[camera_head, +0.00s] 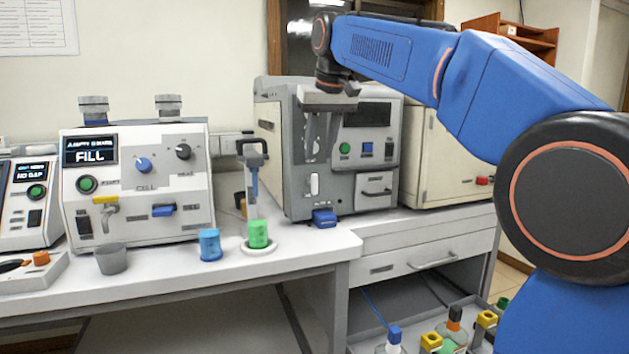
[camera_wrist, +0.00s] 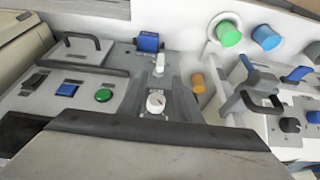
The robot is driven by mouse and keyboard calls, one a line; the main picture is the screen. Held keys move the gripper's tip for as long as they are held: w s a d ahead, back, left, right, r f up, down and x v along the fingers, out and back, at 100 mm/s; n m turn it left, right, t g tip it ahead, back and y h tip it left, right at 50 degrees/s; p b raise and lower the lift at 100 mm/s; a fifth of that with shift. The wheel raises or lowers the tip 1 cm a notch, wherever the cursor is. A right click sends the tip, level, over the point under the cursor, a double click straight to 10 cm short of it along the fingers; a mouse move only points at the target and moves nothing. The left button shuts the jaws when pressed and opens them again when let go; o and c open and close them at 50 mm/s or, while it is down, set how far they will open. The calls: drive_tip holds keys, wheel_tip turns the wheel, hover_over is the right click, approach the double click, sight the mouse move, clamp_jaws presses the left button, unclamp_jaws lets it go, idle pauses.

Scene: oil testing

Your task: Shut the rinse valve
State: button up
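No readable label marks the rinse valve, so I cannot tell for certain which control it is. On the front of the grey tester (camera_head: 279,165) are a white round knob (camera_wrist: 155,103) and a white lever (camera_wrist: 160,64). My gripper (camera_wrist: 165,82) points down at this front, its two grey fingers apart on either side of the white knob. I cannot tell whether they touch it. The gripper also shows in the head view (camera_head: 321,158). On the FILL machine (camera_head: 138,182) at left are a tap with a yellow handle (camera_head: 105,200) and a blue knob (camera_head: 144,165).
A blue cup (camera_head: 210,245), a green cup (camera_head: 258,235) and a grey cup (camera_head: 111,260) stand on the bench (camera_head: 170,276). A stand with a clamp (camera_head: 252,160) rises left of the tester. Several bottles (camera_head: 455,330) stand low at right.

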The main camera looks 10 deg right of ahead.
sight(315, 174)
drive_tip(key=x, duration=1)
clamp_jaws()
